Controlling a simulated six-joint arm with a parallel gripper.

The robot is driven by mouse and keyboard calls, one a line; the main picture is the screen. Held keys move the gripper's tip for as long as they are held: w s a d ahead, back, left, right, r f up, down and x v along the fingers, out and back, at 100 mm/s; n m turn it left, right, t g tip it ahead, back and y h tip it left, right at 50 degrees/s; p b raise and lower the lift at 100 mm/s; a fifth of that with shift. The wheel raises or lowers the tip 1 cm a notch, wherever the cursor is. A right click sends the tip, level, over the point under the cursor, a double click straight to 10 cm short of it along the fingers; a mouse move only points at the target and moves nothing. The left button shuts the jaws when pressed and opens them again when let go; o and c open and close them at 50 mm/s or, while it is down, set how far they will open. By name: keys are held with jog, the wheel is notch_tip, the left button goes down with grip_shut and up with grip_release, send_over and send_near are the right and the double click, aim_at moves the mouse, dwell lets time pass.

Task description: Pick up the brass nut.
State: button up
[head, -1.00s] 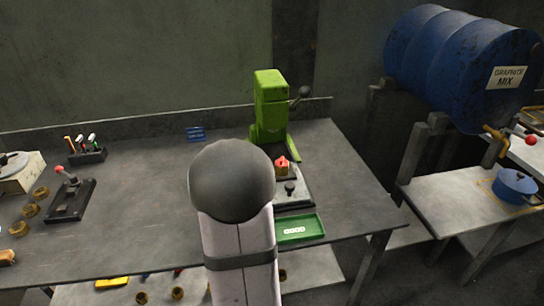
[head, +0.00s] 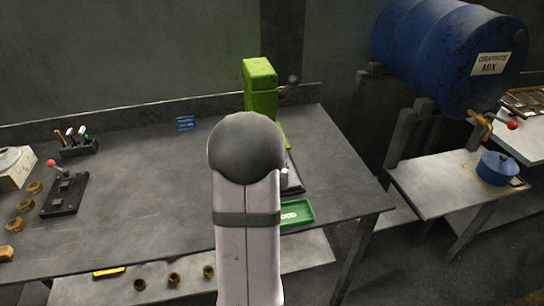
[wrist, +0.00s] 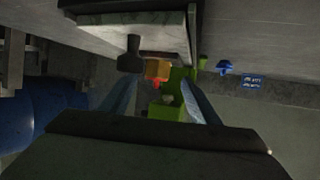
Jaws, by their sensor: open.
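In the wrist view a small brass-orange block (wrist: 158,69) with a red part sits at the green press (wrist: 172,112); I cannot tell if it is the brass nut. My gripper (wrist: 160,95) is open, its two pale fingers spread on either side of the view, with that block beyond and between them. In the head view my arm hides the gripper and this block. Several brass nuts stand at the table's left edge, one of them here (head: 35,187), and more are on the lower shelf, one here (head: 173,278).
The green press (head: 260,85) stands at the back of the grey table (head: 150,195). A green tray (head: 303,213) lies at the front right. A red-knobbed lever box (head: 64,192) is at left. A blue drum (head: 440,50) and blue pot (head: 498,166) are at right.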

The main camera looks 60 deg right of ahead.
jog(key=shift+p+x, duration=0.9)
jog(key=shift+x, duration=1.7)
jog(key=shift+s+d+r, duration=0.15)
jog(key=shift+s+r, duration=0.05)
grip_shut()
jog(key=shift+r, duration=0.15)
